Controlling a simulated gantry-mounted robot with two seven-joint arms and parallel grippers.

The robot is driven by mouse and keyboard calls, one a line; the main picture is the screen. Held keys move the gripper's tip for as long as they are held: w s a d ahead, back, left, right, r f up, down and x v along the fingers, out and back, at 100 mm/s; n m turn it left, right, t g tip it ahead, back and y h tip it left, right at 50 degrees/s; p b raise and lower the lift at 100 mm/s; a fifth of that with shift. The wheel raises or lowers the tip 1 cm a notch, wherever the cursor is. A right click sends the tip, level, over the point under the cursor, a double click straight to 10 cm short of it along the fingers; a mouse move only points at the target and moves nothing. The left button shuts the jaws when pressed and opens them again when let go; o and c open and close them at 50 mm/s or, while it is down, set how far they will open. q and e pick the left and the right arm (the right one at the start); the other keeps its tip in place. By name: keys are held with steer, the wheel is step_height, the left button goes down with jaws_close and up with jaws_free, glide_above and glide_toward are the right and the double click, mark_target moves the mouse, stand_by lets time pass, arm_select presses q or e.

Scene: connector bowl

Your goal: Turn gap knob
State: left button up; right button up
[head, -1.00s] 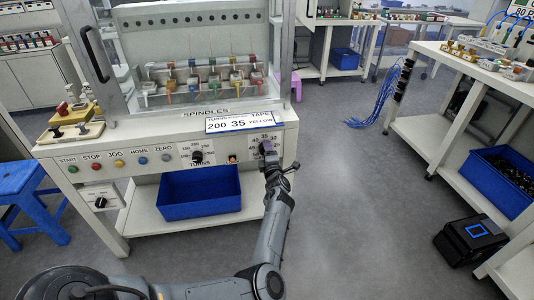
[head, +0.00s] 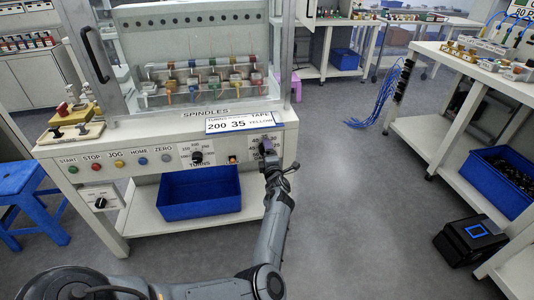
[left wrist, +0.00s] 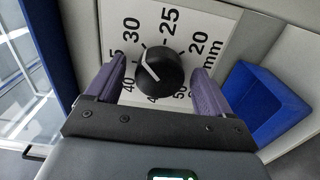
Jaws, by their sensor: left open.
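The gap knob (left wrist: 163,72) is a round black knob with a white pointer line, set on a white dial plate marked in mm. The pointer slants to the upper left, toward the 30 to 35 side; the exact reading is unclear. My left gripper (left wrist: 158,65) is open, with one purple finger on each side of the knob; gaps show beside it. A card (head: 240,122) on the bench reads 200, 35, YELLOW.
Left of the gap dial are the turns knob (head: 197,157) and a row of coloured buttons (head: 118,162). A blue bin (head: 200,195) sits on the shelf below the panel. Another bench with a blue bin (head: 497,180) stands at the right, with open floor between.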

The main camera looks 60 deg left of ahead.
arm_select(q)
steer(key=p+v, duration=0.7)
steer(key=v, duration=0.4)
steer(key=shift+w+a, duration=0.1)
